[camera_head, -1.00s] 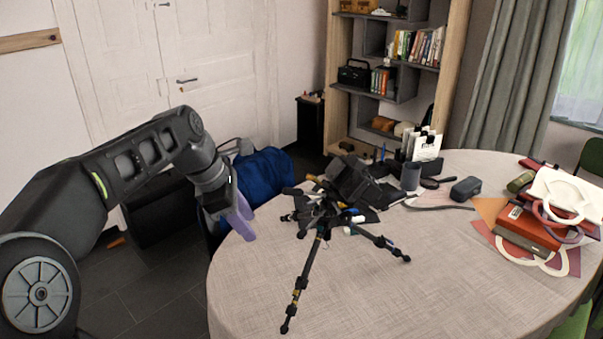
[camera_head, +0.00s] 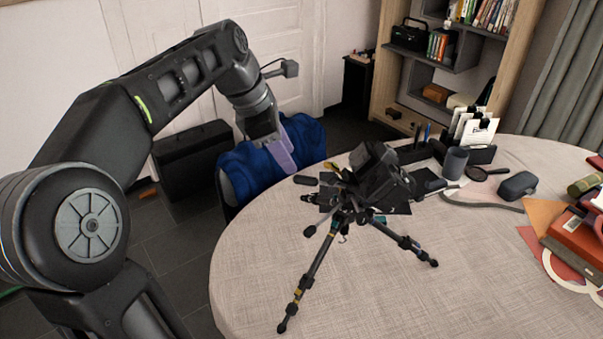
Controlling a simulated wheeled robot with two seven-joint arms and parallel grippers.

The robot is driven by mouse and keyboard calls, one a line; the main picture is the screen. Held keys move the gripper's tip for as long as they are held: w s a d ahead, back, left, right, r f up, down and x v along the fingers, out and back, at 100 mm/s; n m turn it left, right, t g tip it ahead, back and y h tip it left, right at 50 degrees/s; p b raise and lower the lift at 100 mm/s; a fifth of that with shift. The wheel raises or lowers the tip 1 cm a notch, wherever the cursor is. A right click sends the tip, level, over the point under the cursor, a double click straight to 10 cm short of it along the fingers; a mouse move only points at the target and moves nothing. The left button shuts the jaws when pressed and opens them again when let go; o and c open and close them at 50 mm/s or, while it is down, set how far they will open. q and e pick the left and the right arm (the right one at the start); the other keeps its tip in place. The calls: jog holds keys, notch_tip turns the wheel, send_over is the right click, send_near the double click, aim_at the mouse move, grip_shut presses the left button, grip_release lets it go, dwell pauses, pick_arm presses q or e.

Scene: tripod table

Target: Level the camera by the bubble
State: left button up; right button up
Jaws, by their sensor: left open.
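A dark camera (camera_head: 378,173) sits tilted on a small black tripod (camera_head: 318,262) whose legs are spread on the round table. The bubble level is too small to make out. My left gripper (camera_head: 285,157) is open, with pale purple fingers pointing down. It is left of the camera and apart from it, near the table's far left edge. What lies between its fingers cannot be made out. My right gripper is not in view.
The round table (camera_head: 370,298) has free room at the front. A grey cup (camera_head: 454,163), a magnifying glass (camera_head: 477,173), a dark case (camera_head: 517,186) and red books (camera_head: 578,240) lie to the right. A chair with blue cloth (camera_head: 243,172) stands behind the table.

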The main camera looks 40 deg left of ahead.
aim_at(300, 176)
pick_arm(q)
jog(key=x, duration=0.7)
jog(key=shift+w+f, duration=0.15)
jog(key=shift+f, duration=0.2)
grip_shut()
dwell(1.1)
